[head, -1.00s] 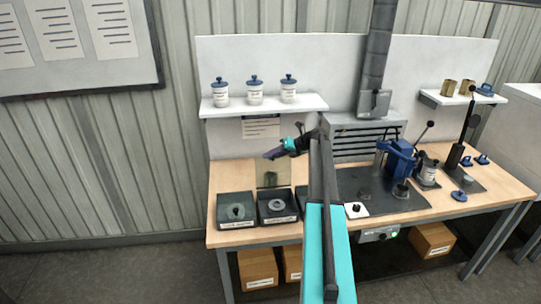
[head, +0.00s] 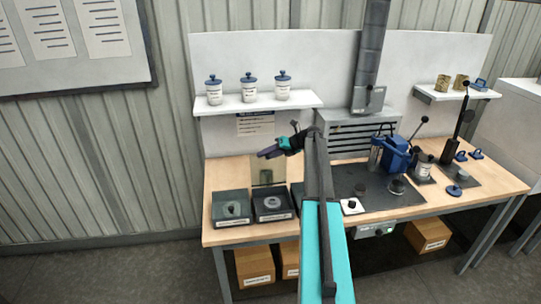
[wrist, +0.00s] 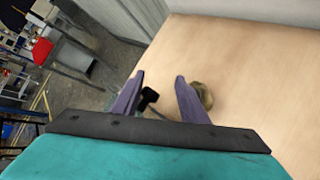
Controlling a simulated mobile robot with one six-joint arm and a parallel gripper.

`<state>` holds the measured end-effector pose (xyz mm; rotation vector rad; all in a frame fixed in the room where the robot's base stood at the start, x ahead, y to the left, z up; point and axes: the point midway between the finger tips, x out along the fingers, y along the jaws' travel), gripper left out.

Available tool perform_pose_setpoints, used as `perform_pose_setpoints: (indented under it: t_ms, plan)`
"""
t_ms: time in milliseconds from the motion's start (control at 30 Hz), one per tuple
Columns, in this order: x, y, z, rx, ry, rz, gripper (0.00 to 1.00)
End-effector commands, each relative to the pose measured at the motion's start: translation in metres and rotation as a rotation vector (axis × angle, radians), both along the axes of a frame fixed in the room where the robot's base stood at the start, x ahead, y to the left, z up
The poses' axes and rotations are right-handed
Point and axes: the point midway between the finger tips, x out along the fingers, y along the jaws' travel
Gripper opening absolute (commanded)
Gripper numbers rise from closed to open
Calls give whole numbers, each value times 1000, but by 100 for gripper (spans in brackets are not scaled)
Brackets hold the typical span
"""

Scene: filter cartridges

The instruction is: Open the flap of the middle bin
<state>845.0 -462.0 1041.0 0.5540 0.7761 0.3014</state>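Dark bins stand in a row at the left of the workbench. The middle bin (head: 272,216) holds a grey ring, and its see-through flap (head: 267,174) stands raised at the back. The left bin (head: 231,221) looks covered by a tinted flap, with a dim part inside. The right bin (head: 296,196) is mostly hidden behind my arm. My gripper (head: 262,154) points left, above and near the raised flap's top edge; I cannot tell if they touch. In the wrist view its purple fingers (wrist: 159,77) are apart, with a small black piece (wrist: 149,97) seen between them.
A shelf (head: 262,106) with white jars is above the bins. A dark mat (head: 362,186) with a blue press (head: 396,157) lies to the right. Wood in front of the bins is narrow.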

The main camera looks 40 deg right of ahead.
Motion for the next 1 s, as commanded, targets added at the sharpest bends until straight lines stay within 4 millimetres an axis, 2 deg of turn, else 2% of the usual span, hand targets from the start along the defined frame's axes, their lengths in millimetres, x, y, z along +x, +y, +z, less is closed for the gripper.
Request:
perform_pose_setpoints:
  t_ms: [267,433,1000]
  plan:
    - [-2,-1,2,-1,-1,0,39]
    - [-10,-7,8,0,-2,-1,39]
    - [-71,-46,56,-1,-2,-1,39]
